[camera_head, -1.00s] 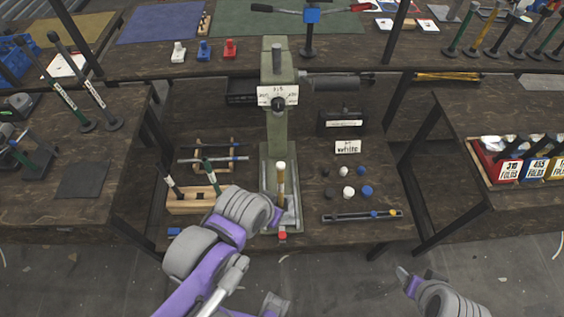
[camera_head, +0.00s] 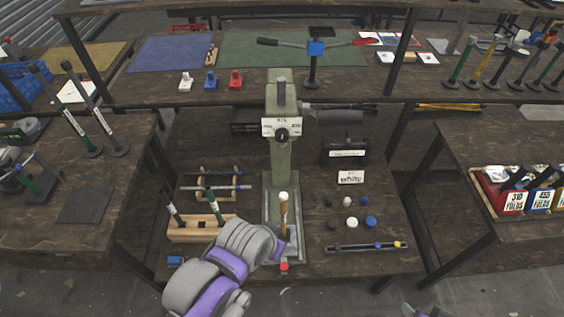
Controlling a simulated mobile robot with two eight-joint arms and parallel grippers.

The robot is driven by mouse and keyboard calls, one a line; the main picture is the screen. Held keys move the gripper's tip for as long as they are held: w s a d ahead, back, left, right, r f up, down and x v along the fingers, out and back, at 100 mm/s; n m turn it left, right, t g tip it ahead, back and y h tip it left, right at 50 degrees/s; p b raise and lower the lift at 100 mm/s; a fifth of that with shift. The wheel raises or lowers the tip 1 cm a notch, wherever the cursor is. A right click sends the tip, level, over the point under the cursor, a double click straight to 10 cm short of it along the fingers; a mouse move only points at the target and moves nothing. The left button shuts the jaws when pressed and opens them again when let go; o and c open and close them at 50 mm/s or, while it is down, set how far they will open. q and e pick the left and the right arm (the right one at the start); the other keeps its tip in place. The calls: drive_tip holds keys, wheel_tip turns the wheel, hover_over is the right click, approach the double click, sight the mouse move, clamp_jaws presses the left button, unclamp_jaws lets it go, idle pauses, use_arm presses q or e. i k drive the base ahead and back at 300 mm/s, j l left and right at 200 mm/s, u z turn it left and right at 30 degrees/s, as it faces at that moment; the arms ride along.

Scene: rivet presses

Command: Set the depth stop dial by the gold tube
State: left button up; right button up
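The green rivet press (camera_head: 282,160) stands upright at the middle of the bench. Its depth stop dial is a white plate with a dark knob (camera_head: 282,134) on the front of the column; its small markings are too fine to read surely. The gold tube (camera_head: 283,214) with a pale top stands upright at the press base. My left arm reaches up to just left of the tube; its wrist hides the fingers, so I cannot tell whether they touch the tube. My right arm shows only as a small piece at the bottom edge, its gripper out of frame.
A wooden rack (camera_head: 200,228) with dark-handled tools stands left of the press. Right of it are a "White" card (camera_head: 351,177), several small round caps and a dark rail (camera_head: 366,247). A red button (camera_head: 284,267) sits at the front. An upper shelf crosses behind.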

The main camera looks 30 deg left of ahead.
sight(281, 135)
drive_tip(key=k+u, duration=0.2)
drive_tip(key=k, duration=0.2)
drive_tip(key=k+j+u, duration=0.15)
drive_tip(key=k, duration=0.25)
drive_tip(key=k+j+u, duration=0.2)
drive_tip(key=k, duration=0.2)
